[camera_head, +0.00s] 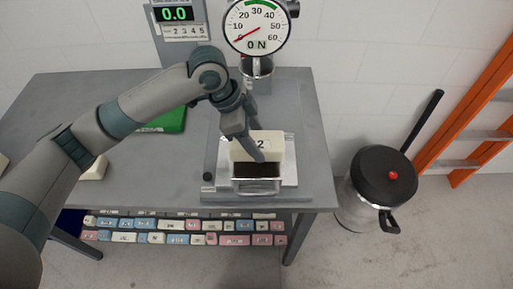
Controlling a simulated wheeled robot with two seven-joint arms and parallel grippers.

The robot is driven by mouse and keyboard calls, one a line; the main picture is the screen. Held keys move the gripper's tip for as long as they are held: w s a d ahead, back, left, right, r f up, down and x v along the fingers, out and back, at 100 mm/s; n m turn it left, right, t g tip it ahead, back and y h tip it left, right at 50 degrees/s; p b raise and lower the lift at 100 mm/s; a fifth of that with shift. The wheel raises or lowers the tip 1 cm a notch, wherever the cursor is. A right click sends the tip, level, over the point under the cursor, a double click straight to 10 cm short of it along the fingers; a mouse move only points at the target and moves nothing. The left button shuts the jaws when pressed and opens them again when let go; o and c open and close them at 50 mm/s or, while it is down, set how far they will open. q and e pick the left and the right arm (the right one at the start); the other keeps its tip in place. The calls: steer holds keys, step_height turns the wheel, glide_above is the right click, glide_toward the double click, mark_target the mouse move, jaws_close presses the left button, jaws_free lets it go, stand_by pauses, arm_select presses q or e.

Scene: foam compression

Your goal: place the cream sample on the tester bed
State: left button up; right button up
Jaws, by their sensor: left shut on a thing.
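The cream sample (272,141), marked with a 2, is a pale block at the tester, over or on the tester bed (290,172). I cannot tell whether it touches the bed. My left gripper (252,146) reaches down from the upper left and is shut on the sample, with a finger across its front. The round press head (257,67) and the dial gauge (256,27), reading near 0 N, are above and behind the sample. My right gripper is not in view.
The grey table (180,170) has free room left of the tester. A green item (168,121) lies behind my left arm, and another cream block (95,167) lies beside it. A shelf of labelled blocks (180,238) is below. A lidded bin (378,185) and an orange ladder (480,115) stand right.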

arm_select(q)
steer(key=shift+f, duration=0.3)
step_height(320, 180, down, 3)
steer(key=shift+r+p, duration=0.15)
steer(key=shift+p, duration=0.75)
steer(key=shift+f, duration=0.3)
steer(key=shift+f, duration=0.2)
steer(key=o, duration=1)
